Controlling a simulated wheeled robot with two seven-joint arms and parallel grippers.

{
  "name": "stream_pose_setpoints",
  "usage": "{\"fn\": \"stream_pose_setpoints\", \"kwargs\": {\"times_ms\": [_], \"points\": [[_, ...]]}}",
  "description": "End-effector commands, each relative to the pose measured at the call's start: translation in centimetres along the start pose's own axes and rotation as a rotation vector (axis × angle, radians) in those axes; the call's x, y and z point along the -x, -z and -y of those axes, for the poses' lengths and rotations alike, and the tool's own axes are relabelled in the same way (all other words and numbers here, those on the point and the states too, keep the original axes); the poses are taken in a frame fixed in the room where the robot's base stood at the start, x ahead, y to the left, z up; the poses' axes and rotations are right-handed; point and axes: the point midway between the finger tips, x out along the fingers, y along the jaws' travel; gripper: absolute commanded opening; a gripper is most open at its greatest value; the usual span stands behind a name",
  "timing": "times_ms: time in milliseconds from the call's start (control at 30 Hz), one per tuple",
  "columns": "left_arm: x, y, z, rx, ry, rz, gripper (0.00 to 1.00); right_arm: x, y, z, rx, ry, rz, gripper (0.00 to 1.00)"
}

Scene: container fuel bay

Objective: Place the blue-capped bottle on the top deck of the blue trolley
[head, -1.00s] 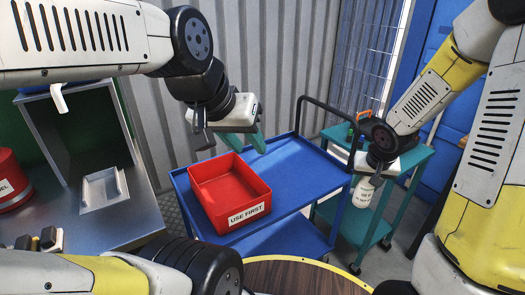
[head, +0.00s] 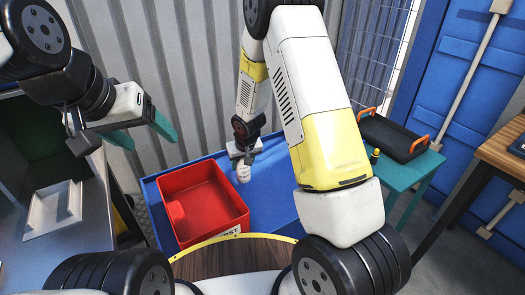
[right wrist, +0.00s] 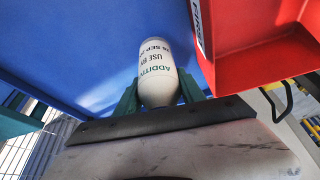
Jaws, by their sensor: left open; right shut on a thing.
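A white bottle (head: 244,174) hangs below my right gripper (head: 243,155), which is shut on it. In the right wrist view the bottle (right wrist: 158,70) sits between the teal fingers, its label reading "ADDITIV…" and "USE BY"; its cap is hidden. The blue trolley (head: 272,205) has a red open bin (head: 240,208) on the left of its top deck. The bottle is over the deck, just right of the bin's far corner; I cannot tell whether it touches the deck. My left gripper (head: 148,134) is open and empty, up and left of the bin.
The red bin is empty. Bare deck lies right of it, partly hidden by my right arm. A teal cart (head: 402,176) with a black, orange-handled tray (head: 394,137) stands to the right. A steel bench (head: 85,225) is at left, a wooden table (head: 503,150) at far right.

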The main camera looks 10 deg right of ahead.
Motion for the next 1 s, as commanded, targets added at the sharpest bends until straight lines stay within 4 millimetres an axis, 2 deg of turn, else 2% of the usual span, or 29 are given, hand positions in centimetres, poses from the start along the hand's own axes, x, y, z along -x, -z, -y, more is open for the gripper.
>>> {"fn": "stream_pose_setpoints", "kwargs": {"times_ms": [33,100,500,800,1000], "points": [[0.0,0.0,0.0,0.0,0.0,0.0,0.71,-0.3,0.6,-1.3,-0.009,-0.002,-0.003,0.0],[0.0,0.0,0.0,0.0,0.0,0.0,0.71,-0.9,1.4,-2.7,-0.01,-0.002,-0.002,0.0],[0.0,0.0,0.0,0.0,0.0,0.0,0.71,-3.5,5.8,-9.9,-0.007,-0.001,-0.002,0.0],[0.0,0.0,0.0,0.0,0.0,0.0,0.71,-4.3,7.0,-11.9,-0.006,-0.001,-0.002,0.0],[0.0,0.0,0.0,0.0,0.0,0.0,0.71,-7.1,5.8,-11.6,-0.001,0.0,0.001,0.0]]}}
